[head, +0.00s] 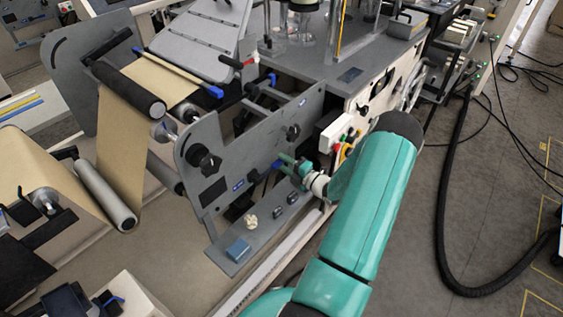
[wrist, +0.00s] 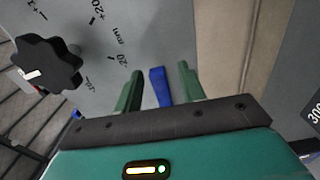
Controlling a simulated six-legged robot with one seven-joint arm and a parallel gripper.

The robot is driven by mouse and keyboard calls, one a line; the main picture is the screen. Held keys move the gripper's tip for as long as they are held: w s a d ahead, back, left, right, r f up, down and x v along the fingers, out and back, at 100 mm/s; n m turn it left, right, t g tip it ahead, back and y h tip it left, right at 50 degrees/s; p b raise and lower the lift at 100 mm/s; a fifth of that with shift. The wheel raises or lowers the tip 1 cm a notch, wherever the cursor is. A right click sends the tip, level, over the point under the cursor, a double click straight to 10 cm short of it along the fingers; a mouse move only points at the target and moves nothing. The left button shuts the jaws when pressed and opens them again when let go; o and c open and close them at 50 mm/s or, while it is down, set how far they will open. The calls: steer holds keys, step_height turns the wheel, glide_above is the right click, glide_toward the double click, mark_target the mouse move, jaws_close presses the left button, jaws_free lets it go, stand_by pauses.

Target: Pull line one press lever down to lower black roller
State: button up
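The black roller (head: 128,88) lies across the brown paper web at the upper left of the head view, between two grey side plates. A blue-ended lever (head: 277,164) sticks out from the near grey plate; its blue end (wrist: 160,87) shows in the wrist view. My gripper (head: 290,165) is at that lever, beside the plate. In the wrist view my gripper (wrist: 159,88) is open, with its two green fingers on either side of the blue end. A gap shows on both sides of the blue end. The lever's base is hard to make out.
A black star knob (wrist: 46,66) on the plate with a printed scale is close to my gripper's left in the wrist view. A black hose (head: 446,215) crosses the floor at right.

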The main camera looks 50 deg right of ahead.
steer(key=s, duration=1.2)
steer(key=shift+d, duration=0.15)
steer(key=shift+s, duration=0.1)
